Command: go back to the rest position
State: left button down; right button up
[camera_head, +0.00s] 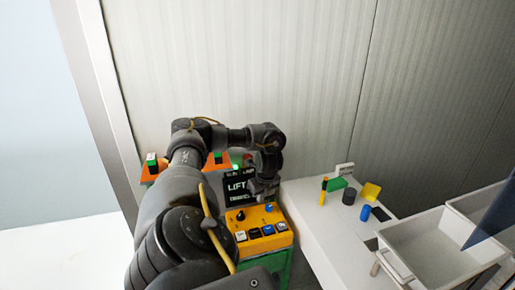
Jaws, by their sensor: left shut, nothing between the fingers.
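My left arm (178,200) reaches up from the bottom of the head view and bends over to the right. My left gripper (263,194) points down in front of the black sign with "LIFT" on it (238,186), above the back of a yellow control box (262,231). It is small and dark in the view; its fingers are shut with nothing between them. The box has a black knob, a blue knob and a row of buttons on its top, and sits on a green base (278,268). My right gripper is not in view.
Orange units with green and red buttons (218,160) stand behind my arm. At right, a white table (325,232) holds a green block (337,184), a dark cylinder (349,197), a yellow piece (371,192) and a blue cylinder (365,212). White bins (440,275) stand farther right. A ribbed wall closes the back.

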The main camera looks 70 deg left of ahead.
pick_arm(q)
jog(key=shift+w+r+p, duration=0.35)
jog(key=shift+r+p, duration=0.05)
jog(key=shift+r, duration=0.25)
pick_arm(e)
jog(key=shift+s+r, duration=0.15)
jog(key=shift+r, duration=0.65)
pick_arm(q)
jog(key=shift+d, duration=0.1)
jog(key=shift+s, duration=0.1)
